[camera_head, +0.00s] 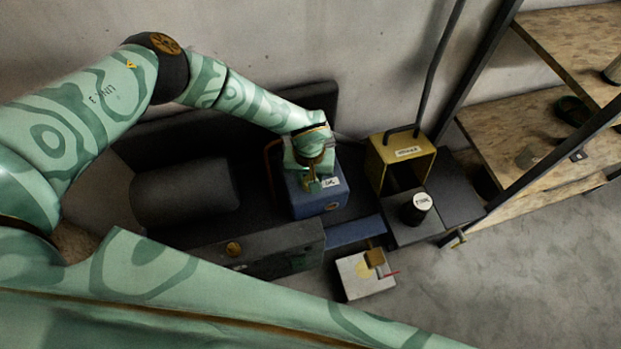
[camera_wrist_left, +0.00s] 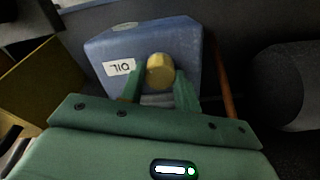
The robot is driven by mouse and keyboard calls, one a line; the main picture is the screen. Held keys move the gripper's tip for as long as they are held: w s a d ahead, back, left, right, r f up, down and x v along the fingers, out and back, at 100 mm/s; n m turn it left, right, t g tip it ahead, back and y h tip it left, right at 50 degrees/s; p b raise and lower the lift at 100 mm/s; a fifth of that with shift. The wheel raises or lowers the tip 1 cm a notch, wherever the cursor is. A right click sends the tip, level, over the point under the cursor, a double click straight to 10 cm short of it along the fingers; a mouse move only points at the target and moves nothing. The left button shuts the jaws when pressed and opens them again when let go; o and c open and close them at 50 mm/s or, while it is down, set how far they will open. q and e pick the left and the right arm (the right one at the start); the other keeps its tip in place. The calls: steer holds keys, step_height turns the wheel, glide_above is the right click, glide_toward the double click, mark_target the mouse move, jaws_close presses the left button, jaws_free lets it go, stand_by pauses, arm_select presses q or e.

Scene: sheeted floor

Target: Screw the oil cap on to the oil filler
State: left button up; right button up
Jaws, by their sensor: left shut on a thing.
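The oil filler is a blue box with a white OIL label (camera_head: 318,199), in the middle of the head view. The blue box (camera_wrist_left: 185,42) also fills the upper middle of the left wrist view. My left gripper (camera_head: 313,184) reaches down from above over the box top. In the wrist view its green fingers (camera_wrist_left: 160,82) are shut on a round yellow oil cap (camera_wrist_left: 160,70). The cap is over the box beside the label; I cannot tell whether it touches the filler opening, which is hidden. My right gripper is not in view.
A yellow open-sided box (camera_head: 404,153) and a black cylinder with a white top (camera_head: 416,207) stand to the right. A dark cylinder (camera_head: 186,191) lies left. Wooden shelves (camera_head: 545,140) stand at the far right.

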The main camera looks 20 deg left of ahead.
arm_select(q)
steer(key=o, duration=1.1)
steer(key=shift+m, duration=0.6)
steer(key=shift+o, duration=0.2)
steer(key=shift+r, duration=0.1)
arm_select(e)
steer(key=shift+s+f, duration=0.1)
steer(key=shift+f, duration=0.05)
arm_select(q)
step_height(320, 180, up, 16)
steer(key=p, duration=0.4)
steer(key=shift+r+p, duration=0.15)
steer(key=shift+p, duration=0.25)
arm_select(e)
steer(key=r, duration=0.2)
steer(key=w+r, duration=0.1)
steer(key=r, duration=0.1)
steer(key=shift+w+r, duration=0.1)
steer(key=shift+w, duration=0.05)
